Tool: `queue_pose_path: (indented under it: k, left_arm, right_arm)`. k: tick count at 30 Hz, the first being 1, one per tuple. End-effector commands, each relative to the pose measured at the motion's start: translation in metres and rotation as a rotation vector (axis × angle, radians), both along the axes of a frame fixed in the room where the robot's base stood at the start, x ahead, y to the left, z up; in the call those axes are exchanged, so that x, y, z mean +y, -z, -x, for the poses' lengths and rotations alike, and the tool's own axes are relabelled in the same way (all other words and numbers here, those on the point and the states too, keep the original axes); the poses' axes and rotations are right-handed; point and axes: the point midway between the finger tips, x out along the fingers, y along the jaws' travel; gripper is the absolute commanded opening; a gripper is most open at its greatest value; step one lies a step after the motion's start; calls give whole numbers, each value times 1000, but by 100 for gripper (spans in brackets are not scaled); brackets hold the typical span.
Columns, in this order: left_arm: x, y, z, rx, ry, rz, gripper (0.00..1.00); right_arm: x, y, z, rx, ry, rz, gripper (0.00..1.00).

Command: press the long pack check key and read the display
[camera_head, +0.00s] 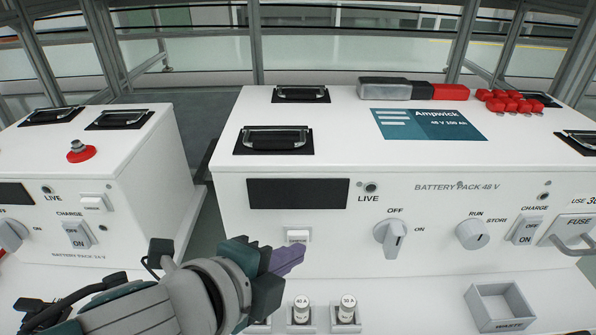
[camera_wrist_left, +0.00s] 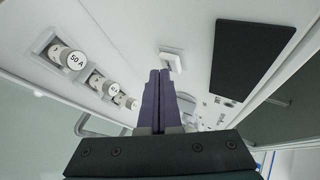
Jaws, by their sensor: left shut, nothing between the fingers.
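The long pack is the white box (camera_head: 352,238) marked BATTERY PACK 48 V. Its display (camera_head: 297,193) is a dark panel showing no reading; it also shows in the left wrist view (camera_wrist_left: 252,58). Below the display is a small white key (camera_head: 298,235), seen in the wrist view (camera_wrist_left: 172,60) just beyond my fingertips. My left gripper (camera_head: 298,252) is shut, its purple fingers empty and pointing at the pack's front just below the key. I cannot tell whether the tips touch. My right gripper is not in view.
Fuses (camera_head: 301,308) sit below the key. The OFF/ON knob (camera_head: 391,237) and RUN/STORE knob (camera_head: 472,233) are right of it. A waste tray (camera_head: 499,307) stands lower right.

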Motion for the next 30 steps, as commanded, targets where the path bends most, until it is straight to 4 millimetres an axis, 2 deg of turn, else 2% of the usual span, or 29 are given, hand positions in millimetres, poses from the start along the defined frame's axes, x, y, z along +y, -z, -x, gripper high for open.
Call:
queue_pose_path:
  k: [30]
  left_arm:
    - [0, 0, -9, 0, -1, 0, 0]
  right_arm:
    - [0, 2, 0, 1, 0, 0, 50]
